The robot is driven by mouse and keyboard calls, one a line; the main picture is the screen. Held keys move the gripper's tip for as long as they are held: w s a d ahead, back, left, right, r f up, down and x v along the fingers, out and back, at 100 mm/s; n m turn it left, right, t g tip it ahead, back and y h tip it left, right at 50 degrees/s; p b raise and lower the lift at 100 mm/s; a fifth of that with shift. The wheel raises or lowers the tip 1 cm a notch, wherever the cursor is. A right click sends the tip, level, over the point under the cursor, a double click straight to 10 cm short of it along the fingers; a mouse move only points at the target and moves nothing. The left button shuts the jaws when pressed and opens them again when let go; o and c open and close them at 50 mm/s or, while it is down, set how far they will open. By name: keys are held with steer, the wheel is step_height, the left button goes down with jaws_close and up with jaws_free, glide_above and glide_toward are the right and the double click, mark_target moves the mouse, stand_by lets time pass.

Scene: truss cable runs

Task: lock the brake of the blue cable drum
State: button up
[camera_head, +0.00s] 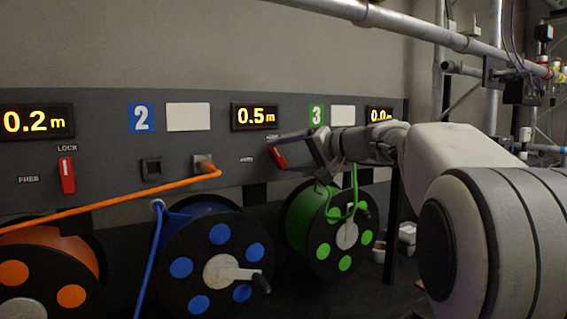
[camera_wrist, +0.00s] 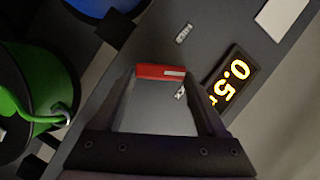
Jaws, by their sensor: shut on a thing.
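The blue cable drum (camera_head: 213,265) stands in the middle under panel sign 2, with blue discs on its black flange and a crank. Its red brake lever (camera_head: 277,157) is on the panel below the 0.5 m display, tilted with its upper end leaning left. The lever's FREE label is to its left; the LOCK label above is partly hidden by my gripper. My gripper (camera_head: 282,147) is shut on this lever. In the wrist view the red lever (camera_wrist: 160,71) lies between the fingertips.
Drum 1's red lever (camera_head: 67,175) stands upright under its LOCK label. The green drum (camera_head: 330,228) stands below my gripper. A metal truss pipe (camera_head: 420,28) crosses above.

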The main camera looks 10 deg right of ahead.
steer(key=m+b, duration=0.1)
steer(key=m+y, duration=0.1)
steer(key=shift+d+f+m+t+y+b, duration=0.2)
steer(key=shift+f+m+t+y+b, duration=0.1)
steer(key=shift+f+m+b, duration=0.1)
steer(key=shift+w+m+t+y+b, duration=0.1)
steer(key=shift+m+t+y+b, duration=0.35)
steer(key=shift+m, duration=0.75)
steer(key=o, duration=1.3)
steer(key=v, duration=1.7)
steer(key=shift+r, duration=0.15)
